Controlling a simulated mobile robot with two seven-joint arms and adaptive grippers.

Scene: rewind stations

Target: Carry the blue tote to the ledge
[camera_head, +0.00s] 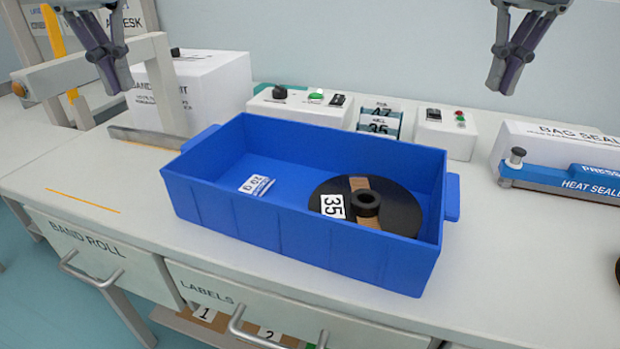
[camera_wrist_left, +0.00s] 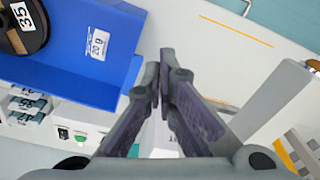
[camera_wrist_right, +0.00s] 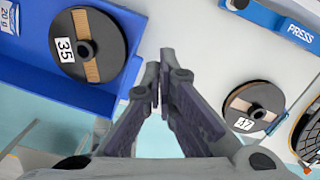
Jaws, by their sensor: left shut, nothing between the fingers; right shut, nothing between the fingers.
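The blue tote (camera_head: 300,235) stands on the white bench in the middle of the head view, with a handle tab at each end. In it lie a black reel (camera_head: 385,205) labelled 35 and a small white label (camera_head: 257,185) on its floor. My left gripper (camera_head: 112,85) is shut and empty above the bench, left of the tote and apart from it. My right gripper (camera_head: 503,85) is shut and empty, above and to the right of the tote. The tote also shows in the left wrist view (camera_wrist_left: 60,75) and the right wrist view (camera_wrist_right: 25,60). I cannot identify the ledge.
A white box unit (camera_head: 205,90) and a grey frame (camera_head: 160,85) stand at the back left. Control boxes (camera_head: 447,135) line the back. A blue-barred heat sealer (camera_head: 565,180) is at the right. Another reel (camera_wrist_right: 253,107) lies right of the tote. Drawers (camera_head: 100,260) face the front.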

